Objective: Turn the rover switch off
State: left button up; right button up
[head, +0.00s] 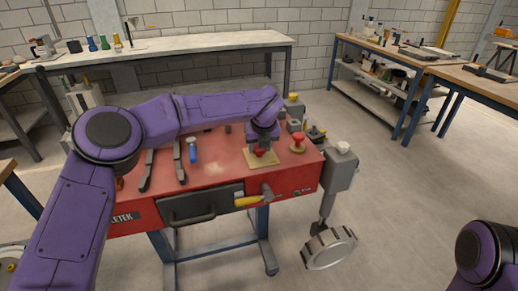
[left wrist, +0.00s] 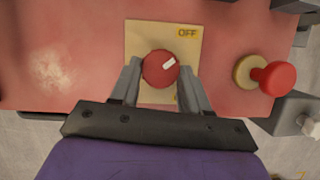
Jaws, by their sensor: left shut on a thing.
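The rover switch is a round red knob (left wrist: 158,73) on a cream plate (left wrist: 142,33) marked OFF near its upper right corner. A white pointer mark on the knob slants toward the upper right in the left wrist view, not straight at the OFF label. My left gripper (left wrist: 161,68) has one finger on each side of the knob and is shut on it. In the head view the plate (head: 267,162) lies on the red bench top, with my left gripper (head: 262,146) over it. My right gripper is out of view.
A red mushroom button (head: 298,139) stands just right of the plate. A yellow-handled tool (head: 247,201) is at the red bench's (head: 222,160) front edge. Blue- and black-handled tools lie left on it. A grey box (head: 341,168) juts out at its right end.

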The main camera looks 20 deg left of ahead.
pick_arm(q)
jog(key=shift+f+n, duration=0.2)
jog(key=shift+n, duration=0.3)
jog(key=o, duration=1.1)
jog(key=shift+c, duration=0.2)
jog(key=shift+w+a, duration=0.1)
jog(key=shift+w, duration=0.05)
jog(key=b+v, duration=0.1)
jog(key=v, duration=0.9)
jog(key=shift+d+r, duration=0.2)
jog(key=shift+r, duration=0.05)
jog(key=shift+f, duration=0.1)
